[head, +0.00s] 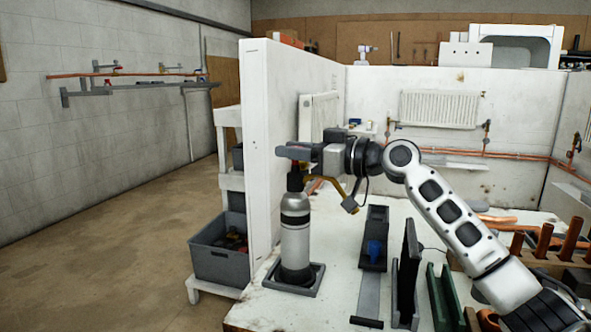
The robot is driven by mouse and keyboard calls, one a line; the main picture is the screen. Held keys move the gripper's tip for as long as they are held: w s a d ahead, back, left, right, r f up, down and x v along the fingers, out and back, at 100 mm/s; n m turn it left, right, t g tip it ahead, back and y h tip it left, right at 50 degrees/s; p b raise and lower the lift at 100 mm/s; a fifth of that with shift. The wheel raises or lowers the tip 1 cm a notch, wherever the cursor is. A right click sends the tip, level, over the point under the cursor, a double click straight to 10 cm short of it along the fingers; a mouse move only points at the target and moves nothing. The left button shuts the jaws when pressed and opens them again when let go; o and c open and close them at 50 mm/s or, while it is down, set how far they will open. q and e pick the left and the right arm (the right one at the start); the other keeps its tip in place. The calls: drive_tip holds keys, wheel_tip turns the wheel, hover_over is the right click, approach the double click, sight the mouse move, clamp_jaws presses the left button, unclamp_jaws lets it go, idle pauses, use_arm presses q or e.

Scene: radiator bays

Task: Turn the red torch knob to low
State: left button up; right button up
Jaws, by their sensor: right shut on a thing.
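The torch (295,235) is a silver cylinder with a dark base. It stands upright on a dark square plate at the left of the white bench. A brass tube (328,184) runs from its top toward the right. The red torch knob (297,167) shows as a small red bit at the top of the torch, mostly hidden by my gripper. My right gripper (289,153) comes in from the right, level, and is shut on the knob. The knob's setting cannot be read. My left gripper is not in view.
A white partition (270,130) stands close behind and left of the torch. A black holder with a blue item (374,250) and a green channel (443,297) lie to the right. Copper pipes (545,240) stand at the far right. A grey crate (218,247) sits on the left.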

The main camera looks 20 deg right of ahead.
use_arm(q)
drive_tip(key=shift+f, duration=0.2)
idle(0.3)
use_arm(e)
drive_tip(key=o, duration=0.9)
drive_tip(key=shift+o, duration=0.2)
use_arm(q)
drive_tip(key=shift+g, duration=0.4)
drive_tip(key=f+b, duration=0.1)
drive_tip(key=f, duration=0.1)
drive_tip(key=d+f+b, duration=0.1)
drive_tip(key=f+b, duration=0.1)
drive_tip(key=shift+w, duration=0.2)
use_arm(e)
drive_tip(key=v, duration=1.6)
drive_tip(key=shift+w, duration=0.2)
